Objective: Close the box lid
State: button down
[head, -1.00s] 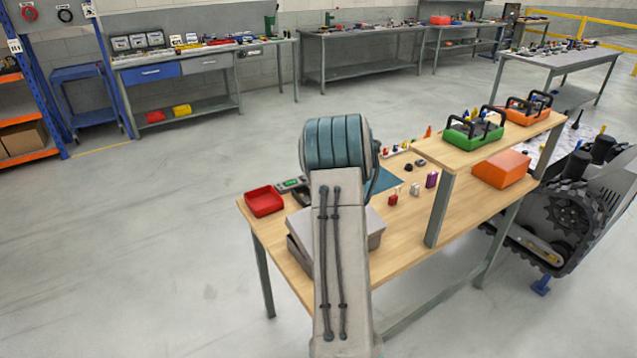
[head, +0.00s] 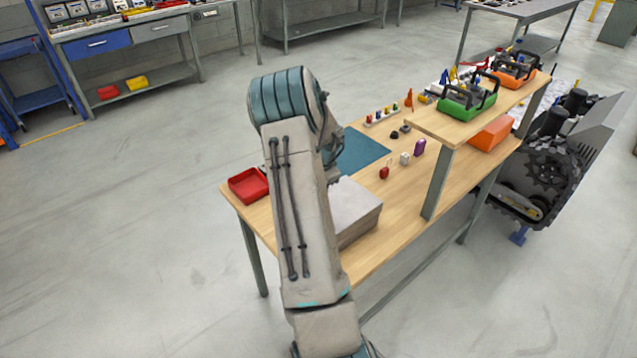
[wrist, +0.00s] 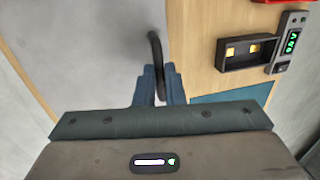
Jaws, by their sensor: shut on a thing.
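The grey box (head: 359,229) stands at the near left of the wooden table, partly behind my arm. Its pale grey lid (head: 352,203) looks flat on top, with no clear gap along the visible right edge; the left part is hidden. In the wrist view the lid (wrist: 95,50) fills the left side, and a curved black handle (wrist: 155,45) stands at its right edge. My gripper (wrist: 159,72) has its blue fingers closed around the lower end of this handle.
A red tray (head: 248,185) sits left of the box. A dark holder with yellow pieces (wrist: 247,52) and a green-lit device (wrist: 290,41) lie beside the lid. A blue mat (head: 362,150), small parts and a raised shelf (head: 437,127) are farther right.

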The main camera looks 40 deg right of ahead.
jog(key=shift+w+a, duration=0.3)
jog(key=shift+w, duration=0.35)
jog(key=c, duration=1.9)
grip_release()
jog(key=o, duration=0.4)
jog(key=shift+w+f, duration=0.2)
jog(key=shift+w, duration=0.1)
jog(key=shift+c, duration=0.2)
jog(key=shift+d, duration=0.15)
jog(key=shift+s+d+r, duration=0.15)
jog(key=shift+s+r, duration=0.05)
jog(key=shift+r, duration=0.2)
notch_tip(320, 180, up, 12)
jog(key=s+b, duration=0.2)
jog(key=b, duration=0.1)
jog(key=shift+s+a+r, duration=0.2)
jog(key=shift+a+r, duration=0.05)
